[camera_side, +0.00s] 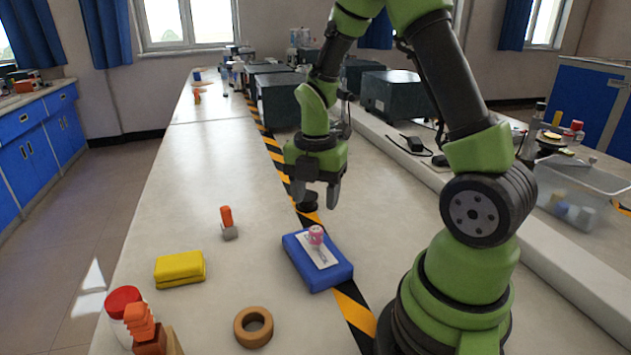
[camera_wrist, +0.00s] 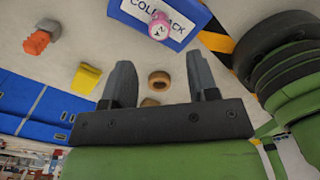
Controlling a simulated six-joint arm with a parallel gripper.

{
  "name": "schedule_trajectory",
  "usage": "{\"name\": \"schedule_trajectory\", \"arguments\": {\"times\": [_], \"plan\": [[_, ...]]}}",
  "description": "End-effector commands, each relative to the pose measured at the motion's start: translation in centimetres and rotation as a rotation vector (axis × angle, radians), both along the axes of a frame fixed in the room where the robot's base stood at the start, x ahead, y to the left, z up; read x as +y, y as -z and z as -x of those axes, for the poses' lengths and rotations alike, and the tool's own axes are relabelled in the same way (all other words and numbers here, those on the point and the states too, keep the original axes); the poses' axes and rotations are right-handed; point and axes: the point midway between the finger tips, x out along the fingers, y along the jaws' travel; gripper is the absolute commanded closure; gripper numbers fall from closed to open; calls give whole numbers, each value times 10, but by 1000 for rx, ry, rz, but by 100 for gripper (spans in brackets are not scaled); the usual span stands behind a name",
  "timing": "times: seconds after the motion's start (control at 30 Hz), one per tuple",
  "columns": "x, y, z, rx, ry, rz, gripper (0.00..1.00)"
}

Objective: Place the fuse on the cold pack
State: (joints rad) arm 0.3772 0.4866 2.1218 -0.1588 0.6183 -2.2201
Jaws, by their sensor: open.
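The cold pack (camera_side: 333,277) is a flat blue block with a white label, lying on the bench; its lettering shows in the wrist view (camera_wrist: 186,32). A small pink rounded piece with dark marks (camera_side: 316,235) sits on its label and also shows in the wrist view (camera_wrist: 159,26). A small orange-and-grey piece (camera_side: 227,222) stands on the bench to the left, and shows at upper left in the wrist view (camera_wrist: 38,42). I cannot tell for sure which of these two is the fuse. My gripper (camera_side: 317,198) is open and empty, above the bench beyond the pack.
A yellow block (camera_side: 180,268), a brown ring (camera_side: 253,327) and a red-lidded jar (camera_side: 123,302) are on the near bench. Orange and brown blocks (camera_side: 145,330) stand at the front edge. Dark equipment boxes (camera_side: 278,98) line the back. The bench's left middle is clear.

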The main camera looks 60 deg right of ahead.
Motion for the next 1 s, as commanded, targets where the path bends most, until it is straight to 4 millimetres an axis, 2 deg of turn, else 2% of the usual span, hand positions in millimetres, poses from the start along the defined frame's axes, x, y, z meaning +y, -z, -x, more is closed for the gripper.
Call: {"name": "schedule_trajectory", "arguments": {"times": [0.1, 0.23, 0.37, 0.53, 0.7, 0.9, 1.0], "plan": [[0, -16, -1, -5, -1, 1, 46], [1, -27, 0, -8, 17, 2, 46], [13, -49, 1, -64, 176, 3, 46], [47, -100, 14, -212, 644, -65, 46], [83, -141, 44, -320, 1173, -263, 46], [113, -166, 82, -304, 1675, -558, 46], [121, -170, 95, -260, 1832, -665, 46]]}}
